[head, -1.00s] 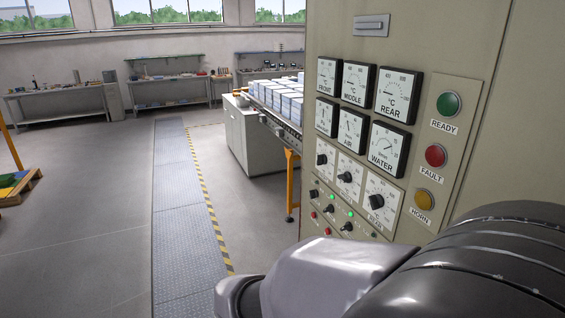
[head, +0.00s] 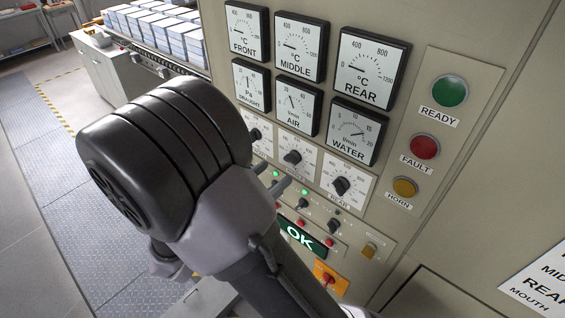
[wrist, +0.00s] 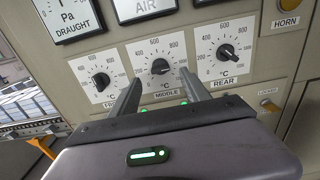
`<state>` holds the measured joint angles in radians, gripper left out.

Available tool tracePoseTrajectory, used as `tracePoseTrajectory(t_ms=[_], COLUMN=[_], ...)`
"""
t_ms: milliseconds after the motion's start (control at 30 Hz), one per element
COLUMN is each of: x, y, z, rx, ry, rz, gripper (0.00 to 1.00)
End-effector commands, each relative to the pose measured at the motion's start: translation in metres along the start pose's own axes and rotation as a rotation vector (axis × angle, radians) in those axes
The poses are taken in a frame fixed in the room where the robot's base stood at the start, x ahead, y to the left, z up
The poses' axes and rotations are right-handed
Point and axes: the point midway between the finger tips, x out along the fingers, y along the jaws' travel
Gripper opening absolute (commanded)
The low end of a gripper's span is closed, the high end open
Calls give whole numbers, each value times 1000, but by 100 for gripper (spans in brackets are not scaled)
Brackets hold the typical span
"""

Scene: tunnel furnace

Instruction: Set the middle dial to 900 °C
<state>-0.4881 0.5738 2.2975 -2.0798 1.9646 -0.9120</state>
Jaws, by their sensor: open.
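The middle dial (head: 292,157) is a black knob on a white scale plate, between the front dial (head: 254,135) and the rear dial (head: 341,186). In the wrist view the middle dial (wrist: 160,66) lies ahead, between the lines of my fingers. Its scale runs in hundreds; the knob's exact setting is too small to read. My gripper (wrist: 161,75) is open and empty, one finger to each side below the knob. No contact shows. In the head view my arm covers much of the lower left, and the gripper (head: 272,176) points at the panel just below the middle dial.
Gauges stand above the dials, including the middle gauge (head: 300,45). Small switches and green lamps (head: 304,192) sit close below. A lit OK display (head: 300,238) and an orange-plated red switch (head: 328,279) are lower. The green, red and amber buttons (head: 404,187) are to the right.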

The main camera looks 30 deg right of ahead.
Motion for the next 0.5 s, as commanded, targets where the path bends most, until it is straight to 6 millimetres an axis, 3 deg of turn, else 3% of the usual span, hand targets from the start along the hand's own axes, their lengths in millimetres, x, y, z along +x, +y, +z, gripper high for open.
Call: tracePoseTrajectory(t_ms=[100,200,500], x=[27,41,50], y=[-1,-1,0], z=[1,1,0], rx=[-1,1,1], ry=[0,0,0], rz=[-4,-3,0], gripper=[55,55,55])
